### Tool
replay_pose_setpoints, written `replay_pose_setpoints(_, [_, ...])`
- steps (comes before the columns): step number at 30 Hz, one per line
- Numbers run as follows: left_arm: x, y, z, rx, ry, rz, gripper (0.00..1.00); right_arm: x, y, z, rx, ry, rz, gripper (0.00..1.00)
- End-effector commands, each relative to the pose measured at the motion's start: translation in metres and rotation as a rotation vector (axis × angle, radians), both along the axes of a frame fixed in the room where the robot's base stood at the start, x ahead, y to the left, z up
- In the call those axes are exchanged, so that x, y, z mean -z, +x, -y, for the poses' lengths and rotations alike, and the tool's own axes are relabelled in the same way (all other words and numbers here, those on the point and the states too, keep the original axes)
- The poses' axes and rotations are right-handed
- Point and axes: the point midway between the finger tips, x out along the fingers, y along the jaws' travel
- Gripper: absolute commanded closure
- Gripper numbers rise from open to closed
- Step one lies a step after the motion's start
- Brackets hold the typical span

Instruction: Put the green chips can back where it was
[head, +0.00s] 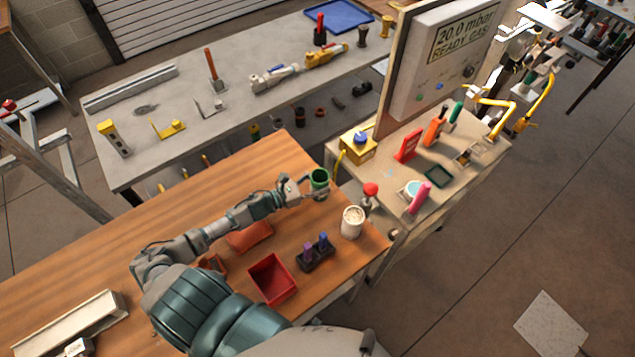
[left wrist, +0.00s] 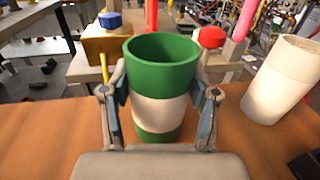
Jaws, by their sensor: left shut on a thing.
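The green chips can (head: 320,178) is near the far right edge of the wooden table (head: 190,195). In the left wrist view the can (left wrist: 162,112) is green with a white band, upright and open at the top. My left gripper (head: 310,187) is shut on it, with one finger on each side, as the left wrist view (left wrist: 160,115) shows. I cannot tell whether the can's base touches the table. My right gripper is not in view.
A whitish cup (head: 352,222) stands to the right of the can. A red bin (head: 272,279), a dark holder (head: 316,255) and a red-topped thing (head: 370,191) are nearby. A bench (head: 425,165) with a display panel (head: 440,60) adjoins at right. The table's left part is mostly clear.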

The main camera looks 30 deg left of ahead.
Motion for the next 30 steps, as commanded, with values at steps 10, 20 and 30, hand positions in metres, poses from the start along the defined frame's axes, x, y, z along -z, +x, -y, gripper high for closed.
replay_pose_setpoints(10, [0.005,0.000,-0.004,0.000,-0.005,0.003,0.91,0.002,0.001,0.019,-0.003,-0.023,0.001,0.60])
replay_pose_setpoints(20, [0.005,0.000,-0.004,0.000,-0.004,0.001,0.15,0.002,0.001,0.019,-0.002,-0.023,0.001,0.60])
replay_pose_setpoints(30, [0.004,-0.017,-0.013,-0.001,-0.001,-0.002,0.15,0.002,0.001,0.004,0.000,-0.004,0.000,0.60])
